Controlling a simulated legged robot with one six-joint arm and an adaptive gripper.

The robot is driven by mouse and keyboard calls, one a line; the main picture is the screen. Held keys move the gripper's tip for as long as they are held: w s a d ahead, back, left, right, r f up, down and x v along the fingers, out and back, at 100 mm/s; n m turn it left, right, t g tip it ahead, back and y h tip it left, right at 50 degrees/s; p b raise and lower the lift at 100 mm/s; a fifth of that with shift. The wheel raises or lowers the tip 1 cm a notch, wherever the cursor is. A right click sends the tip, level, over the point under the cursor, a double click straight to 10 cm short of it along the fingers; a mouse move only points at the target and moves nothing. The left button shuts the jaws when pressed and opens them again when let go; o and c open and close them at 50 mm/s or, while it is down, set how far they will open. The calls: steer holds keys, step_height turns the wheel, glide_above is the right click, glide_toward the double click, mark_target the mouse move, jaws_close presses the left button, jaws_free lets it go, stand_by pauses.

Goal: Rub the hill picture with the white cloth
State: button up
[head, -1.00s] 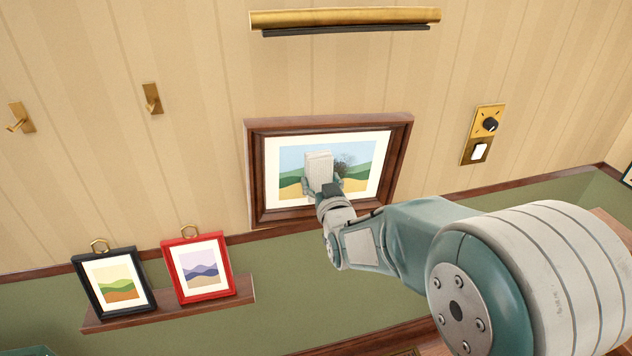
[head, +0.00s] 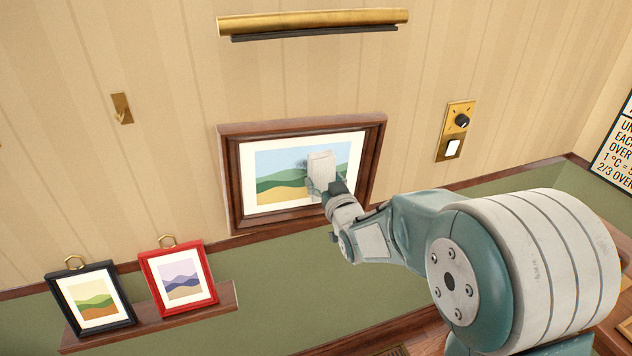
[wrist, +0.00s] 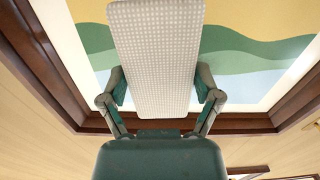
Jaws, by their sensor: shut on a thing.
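The hill picture (head: 275,165) hangs on the wall in a brown wooden frame (head: 235,195), with green and yellow hills under a blue sky. A dark grey smudge (head: 303,164) shows near its middle, left of the cloth, partly covered. My gripper (head: 325,183) is shut on the white cloth (head: 320,168), a folded pad in front of the picture's right half. In the wrist view the cloth (wrist: 157,60) stands between both fingers, over the hills. It is at or very near the picture surface; I cannot tell whether it touches. The smudge does not show there.
A brass picture lamp (head: 315,22) is above the frame. A switch plate with knob (head: 455,132) is to the right. A small shelf (head: 190,312) at lower left bears a black-framed picture (head: 92,302) and a red-framed one (head: 180,280). A brass hook (head: 122,108) is on the wall.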

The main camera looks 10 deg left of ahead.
mark_target(289, 175)
steer(key=shift+s+a+r, duration=0.1)
steer(key=shift+s+a, duration=0.5)
steer(key=shift+a, duration=0.4)
steer(key=shift+s+a+r, duration=0.15)
steer(key=shift+s+a, duration=0.5)
steer(key=shift+a, duration=0.4)
steer(key=shift+s+a+r, duration=0.1)
steer(key=shift+s+a, duration=0.5)
steer(key=shift+a, duration=0.4)
steer(key=shift+d+r, duration=0.1)
steer(key=shift+d, duration=0.1)
steer(key=w+d, duration=0.5)
steer(key=d, duration=0.4)
steer(key=shift+w+f, duration=0.25)
steer(key=shift+f, duration=0.2)
steer(key=shift+s+a+r, duration=0.1)
steer(key=shift+s+a, duration=0.35)
steer(key=shift+a, duration=0.4)
steer(key=shift+s+a+r, duration=0.1)
steer(key=shift+s+a, duration=0.3)
steer(key=shift+a, duration=0.45)
steer(key=shift+s+a+r, duration=0.1)
steer(key=shift+s+a, duration=0.55)
steer(key=shift+a, duration=0.35)
steer(key=shift+s+a+r, duration=0.1)
steer(key=shift+s+a, duration=0.6)
steer(key=shift+a, duration=0.25)
steer(key=shift+s+a+r, duration=0.1)
steer(key=shift+s+a, duration=0.55)
steer(key=shift+a, duration=0.35)
